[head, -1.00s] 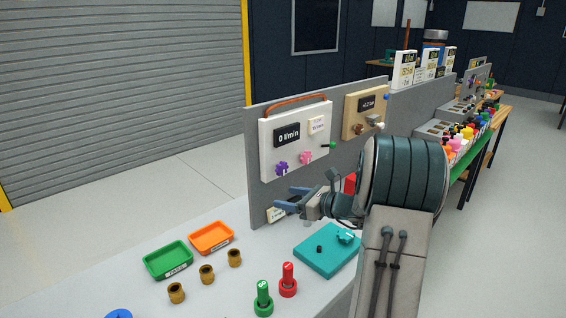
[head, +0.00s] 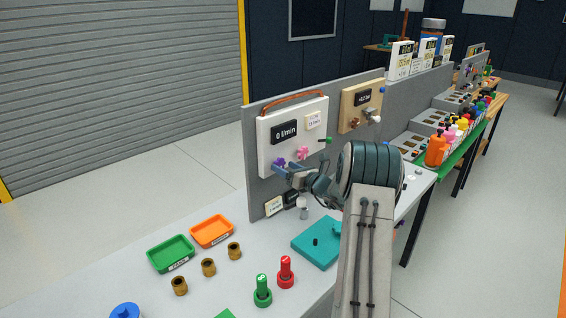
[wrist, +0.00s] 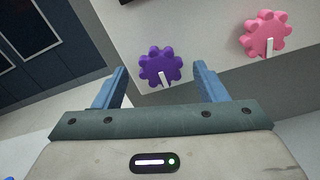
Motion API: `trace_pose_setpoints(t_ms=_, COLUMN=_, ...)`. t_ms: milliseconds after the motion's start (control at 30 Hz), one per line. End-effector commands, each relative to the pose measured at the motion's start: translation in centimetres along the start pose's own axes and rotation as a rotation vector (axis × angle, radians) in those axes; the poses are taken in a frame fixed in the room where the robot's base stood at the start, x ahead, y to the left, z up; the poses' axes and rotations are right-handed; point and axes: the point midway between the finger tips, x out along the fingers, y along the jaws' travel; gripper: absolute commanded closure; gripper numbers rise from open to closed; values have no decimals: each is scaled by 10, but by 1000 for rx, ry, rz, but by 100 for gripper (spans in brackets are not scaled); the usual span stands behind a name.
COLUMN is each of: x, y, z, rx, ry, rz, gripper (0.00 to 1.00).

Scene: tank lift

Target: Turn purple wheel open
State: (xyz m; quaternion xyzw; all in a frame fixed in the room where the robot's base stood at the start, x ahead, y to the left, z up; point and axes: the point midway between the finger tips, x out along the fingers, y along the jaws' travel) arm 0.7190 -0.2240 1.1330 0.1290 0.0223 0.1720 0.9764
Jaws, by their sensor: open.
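The purple wheel (wrist: 160,66) is a lobed knob with a white pointer mark, low on the left of a white panel (head: 265,150). In the head view it shows as a small purple patch (head: 279,162), partly hidden by my gripper. My gripper (head: 277,170) is open in front of the panel. In the wrist view its two blue fingers (wrist: 159,78) stand one on each side of the purple wheel, with clear gaps. Whether the fingertips reach the wheel's depth is hard to tell. The panel's display (head: 284,132) reads 0 l/min.
A pink wheel (wrist: 265,35) sits just right of the purple one. A green-tipped lever (head: 325,140) is at the panel's right edge. Below are a teal block (head: 315,243), green tray (head: 170,252), orange tray (head: 211,231) and several brass fittings on the table.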

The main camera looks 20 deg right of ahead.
Motion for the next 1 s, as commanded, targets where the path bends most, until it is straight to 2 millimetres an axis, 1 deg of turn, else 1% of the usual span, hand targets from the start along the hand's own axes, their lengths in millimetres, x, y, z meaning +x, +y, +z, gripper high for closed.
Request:
trace_pose_setpoints(t_ms=33, x=7, y=1, z=1, rx=0, ry=1, rz=1, gripper=34)
trace_pose_setpoints(t_ms=200, x=18, y=0, z=0, rx=0, ry=1, rz=0, gripper=34)
trace_pose_setpoints(t_ms=500, x=20, y=0, z=0, rx=0, ry=1, rz=-1, gripper=34)
trace_pose_setpoints(t_ms=567, x=20, y=0, z=0, rx=-1, ry=1, rz=-1, gripper=51)
trace_pose_setpoints(t_ms=600, x=20, y=0, z=0, rx=-1, ry=1, rz=-1, gripper=62)
trace_pose_setpoints(t_ms=667, x=20, y=0, z=0, rx=-1, ry=1, rz=-1, gripper=79)
trace_pose_setpoints(t_ms=1000, x=19, y=-1, z=-3, rx=-26, ry=1, rz=0, gripper=79)
